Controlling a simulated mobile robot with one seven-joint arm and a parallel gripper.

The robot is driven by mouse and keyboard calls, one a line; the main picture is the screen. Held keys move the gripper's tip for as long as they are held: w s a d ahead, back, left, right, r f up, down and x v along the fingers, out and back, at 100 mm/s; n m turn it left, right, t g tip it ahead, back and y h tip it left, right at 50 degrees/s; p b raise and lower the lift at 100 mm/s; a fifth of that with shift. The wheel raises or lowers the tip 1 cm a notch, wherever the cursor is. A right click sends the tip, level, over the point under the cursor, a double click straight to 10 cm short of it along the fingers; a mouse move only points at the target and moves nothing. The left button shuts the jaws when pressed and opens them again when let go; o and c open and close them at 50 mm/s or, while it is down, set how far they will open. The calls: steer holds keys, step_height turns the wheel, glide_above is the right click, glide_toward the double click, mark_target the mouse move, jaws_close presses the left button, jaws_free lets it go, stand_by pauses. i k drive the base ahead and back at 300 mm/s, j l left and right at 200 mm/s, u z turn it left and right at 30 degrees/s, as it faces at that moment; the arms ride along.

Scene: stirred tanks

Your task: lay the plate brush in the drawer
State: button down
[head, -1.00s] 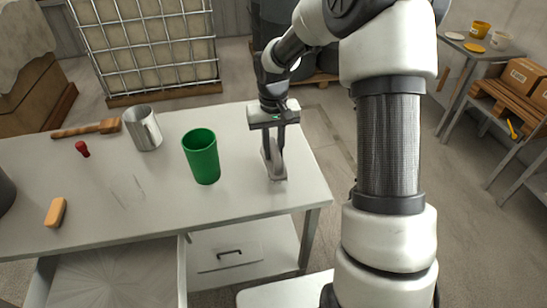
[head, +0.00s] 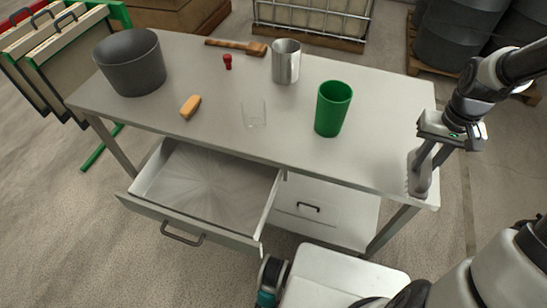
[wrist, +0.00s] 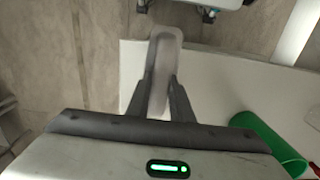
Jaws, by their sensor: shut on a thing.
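The plate brush (head: 420,181) looks like a pale grey, oblong thing. My gripper (head: 431,160) is shut on it near the table's front right corner in the head view. The brush hangs below the fingers; I cannot tell if it touches the tabletop. In the wrist view the brush (wrist: 164,62) sits between the two fingers of my gripper (wrist: 161,92) and sticks out past them. The drawer (head: 188,235) is pulled open at the table's left front. Its visible floor is bare.
On the table (head: 300,150) stand a green cup (head: 332,110), a metal mug (head: 286,62), a clear glass (head: 254,115) and a dark pot (head: 131,63). An orange block (head: 190,107), a red piece (head: 227,61) and a wooden-handled tool (head: 236,46) lie there too.

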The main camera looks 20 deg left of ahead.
mark_target(186, 177)
steer(key=k+j, duration=0.1)
steer(key=j, duration=0.3)
steer(key=k+j+z, duration=0.15)
steer(key=j, duration=0.25)
steer(key=k+j, duration=0.1)
steer(key=j, duration=0.3)
steer(key=k+j+z, duration=0.15)
steer(key=j, duration=0.25)
steer(key=k+j, duration=0.1)
steer(key=j, duration=0.3)
steer(key=k+j+z, duration=0.15)
steer(key=j, duration=0.25)
steer(key=k+j, duration=0.2)
steer(key=j, duration=0.15)
steer(key=i+z, duration=0.05)
